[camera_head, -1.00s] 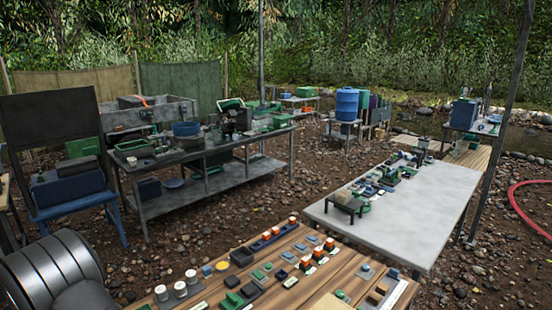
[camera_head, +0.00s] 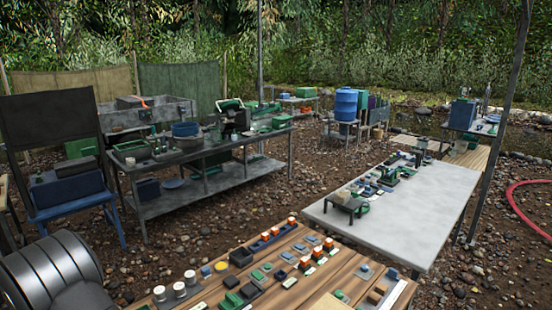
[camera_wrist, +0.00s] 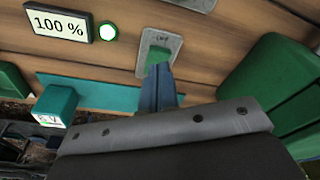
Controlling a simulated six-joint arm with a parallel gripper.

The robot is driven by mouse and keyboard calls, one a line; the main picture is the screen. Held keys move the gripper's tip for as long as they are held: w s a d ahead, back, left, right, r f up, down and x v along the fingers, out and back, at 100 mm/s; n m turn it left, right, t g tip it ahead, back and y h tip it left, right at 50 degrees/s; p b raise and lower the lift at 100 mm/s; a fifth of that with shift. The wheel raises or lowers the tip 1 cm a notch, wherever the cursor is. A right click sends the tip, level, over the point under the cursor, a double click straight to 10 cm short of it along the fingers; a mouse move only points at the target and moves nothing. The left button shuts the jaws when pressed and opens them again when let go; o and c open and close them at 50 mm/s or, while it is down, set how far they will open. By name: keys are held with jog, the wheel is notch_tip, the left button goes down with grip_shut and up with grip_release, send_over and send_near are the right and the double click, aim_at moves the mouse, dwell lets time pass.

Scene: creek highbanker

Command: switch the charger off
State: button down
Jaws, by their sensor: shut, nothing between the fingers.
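In the wrist view, a grey switch plate (camera_wrist: 170,42) is fixed to a wooden board, with a green rocker (camera_wrist: 158,56) in it. Lettering on the plate above the rocker appears to read OFF. My gripper (camera_wrist: 158,72) is shut and empty, its blue-grey fingertips right at the rocker's lower edge. I cannot tell whether they touch it. The fingers hide the lower part of the plate. To the left, a display (camera_wrist: 58,24) reads 100 %, and a round green light (camera_wrist: 107,32) beside it is lit. I cannot make out the charger or my gripper in the head view.
A teal block (camera_wrist: 55,104) sits left of my gripper and a large green box (camera_wrist: 275,90) right of it. In the head view, a wooden table (camera_head: 285,297) with many small parts is in front, beside a grey table (camera_head: 425,215). A dark workbench (camera_head: 210,150) stands behind.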

jog(key=shift+f, duration=0.85)
dwell(0.6)
jog(key=shift+r, duration=3.5)
jog(key=shift+f, duration=0.1)
notch_tip(320, 180, down, 7)
jog(key=shift+r, duration=0.1)
